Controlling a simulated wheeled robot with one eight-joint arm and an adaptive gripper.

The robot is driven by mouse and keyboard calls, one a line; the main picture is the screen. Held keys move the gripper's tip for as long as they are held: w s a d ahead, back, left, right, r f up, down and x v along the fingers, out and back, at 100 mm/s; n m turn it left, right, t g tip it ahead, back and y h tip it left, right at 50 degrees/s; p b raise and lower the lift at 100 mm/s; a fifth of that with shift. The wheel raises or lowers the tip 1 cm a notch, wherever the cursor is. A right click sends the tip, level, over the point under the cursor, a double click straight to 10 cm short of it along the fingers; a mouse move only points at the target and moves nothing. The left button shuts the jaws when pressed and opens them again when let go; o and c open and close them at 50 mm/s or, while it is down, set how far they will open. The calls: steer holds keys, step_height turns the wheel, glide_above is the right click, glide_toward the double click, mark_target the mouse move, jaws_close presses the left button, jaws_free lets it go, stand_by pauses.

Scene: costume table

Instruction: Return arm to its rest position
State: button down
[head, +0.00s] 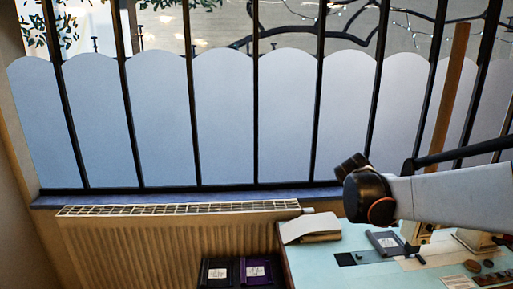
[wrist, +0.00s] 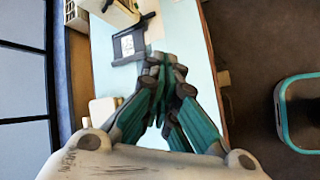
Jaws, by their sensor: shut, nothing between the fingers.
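My gripper (wrist: 168,62) shows in the wrist view, with its teal and grey fingers together and nothing held between them. It points over the light blue table (wrist: 185,30). In the head view my white and black arm reaches in from the right edge, above the table (head: 345,265). The gripper's fingertips cannot be made out in the head view. A dark framed item (wrist: 129,44) lies on the table just beyond and left of the fingertips; a similar one (head: 385,242) shows in the head view.
A radiator (head: 170,245) stands under the barred window. Dark boxes (head: 236,270) sit beside the table. A whitish stack (head: 310,229) lies at the table's left corner, and small items crowd its right. A dark teal-rimmed object (wrist: 300,112) stands off the table over brown floor.

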steer(key=s+a+m+t+y, duration=0.2)
steer(key=s+a+m, duration=0.4)
steer(key=s, duration=0.6)
steer(key=s+a+f+m+t+y, duration=0.1)
steer(key=s+a+m+y, duration=0.4)
steer(key=s+a, duration=0.5)
steer(key=shift+s+a+f+m+t+y, duration=0.2)
steer(key=shift+s+f+m+t+y, duration=0.15)
steer(key=shift+s+m, duration=0.7)
